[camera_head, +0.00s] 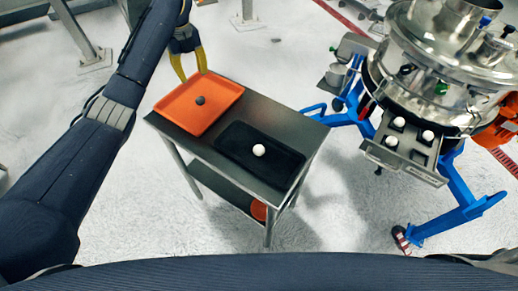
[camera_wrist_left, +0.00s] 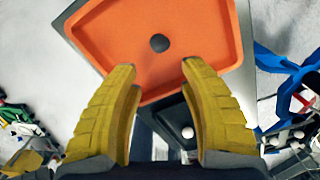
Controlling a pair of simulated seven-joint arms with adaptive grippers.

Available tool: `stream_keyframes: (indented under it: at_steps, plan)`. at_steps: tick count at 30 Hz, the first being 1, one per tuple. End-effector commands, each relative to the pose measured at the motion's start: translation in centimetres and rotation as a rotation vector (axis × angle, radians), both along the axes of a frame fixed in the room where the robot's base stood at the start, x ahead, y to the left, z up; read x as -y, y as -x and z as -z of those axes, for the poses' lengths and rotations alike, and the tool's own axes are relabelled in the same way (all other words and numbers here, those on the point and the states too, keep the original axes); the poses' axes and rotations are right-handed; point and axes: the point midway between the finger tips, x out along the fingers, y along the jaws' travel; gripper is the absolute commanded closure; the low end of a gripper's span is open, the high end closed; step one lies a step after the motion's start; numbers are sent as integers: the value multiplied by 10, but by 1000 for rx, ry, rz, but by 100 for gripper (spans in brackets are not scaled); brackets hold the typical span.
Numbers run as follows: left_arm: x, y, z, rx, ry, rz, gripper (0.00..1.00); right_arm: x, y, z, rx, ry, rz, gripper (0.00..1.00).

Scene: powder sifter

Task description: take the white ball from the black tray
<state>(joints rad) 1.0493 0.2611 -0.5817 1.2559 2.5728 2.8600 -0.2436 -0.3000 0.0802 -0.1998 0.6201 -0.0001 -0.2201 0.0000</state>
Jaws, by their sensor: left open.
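The white ball (camera_head: 259,150) lies in the black tray (camera_head: 231,159) on the right part of a small metal table. It also shows in the left wrist view (camera_wrist_left: 187,132), below and right of the space between my fingers. My left gripper (camera_head: 190,77) has yellow fingers and is open and empty, near the far left edge of the orange tray (camera_head: 222,99). In the left wrist view my left gripper (camera_wrist_left: 158,77) has its fingers spread over the orange tray and the dark ball in it. My right gripper is not in view.
A dark ball (camera_head: 200,100) lies in the orange tray. The metal table (camera_head: 288,116) has a lower shelf with an orange object on it. A steel machine (camera_head: 430,60) on blue legs stands at the right, with several white balls in a holder.

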Motion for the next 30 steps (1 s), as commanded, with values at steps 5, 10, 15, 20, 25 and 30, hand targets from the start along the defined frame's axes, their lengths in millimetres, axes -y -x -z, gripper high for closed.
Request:
stream_keyframes:
  at_steps: [5, 10, 15, 20, 25, 30]
  plan:
    - [0, 0, 0, 0, 0, 0, 57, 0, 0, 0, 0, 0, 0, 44]
    - [0, 0, 0, 0, 0, 0, 57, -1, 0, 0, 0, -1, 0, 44]
    - [-20, -6, 4, 24, -43, 0, 57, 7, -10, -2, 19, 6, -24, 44]
    - [-111, -27, 15, 122, -258, 12, 57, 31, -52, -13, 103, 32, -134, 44]
    - [-261, -40, -1, 211, -669, 68, 57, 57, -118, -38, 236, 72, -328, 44]
    - [-391, -28, -55, 182, -1120, 170, 57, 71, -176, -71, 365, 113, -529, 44]
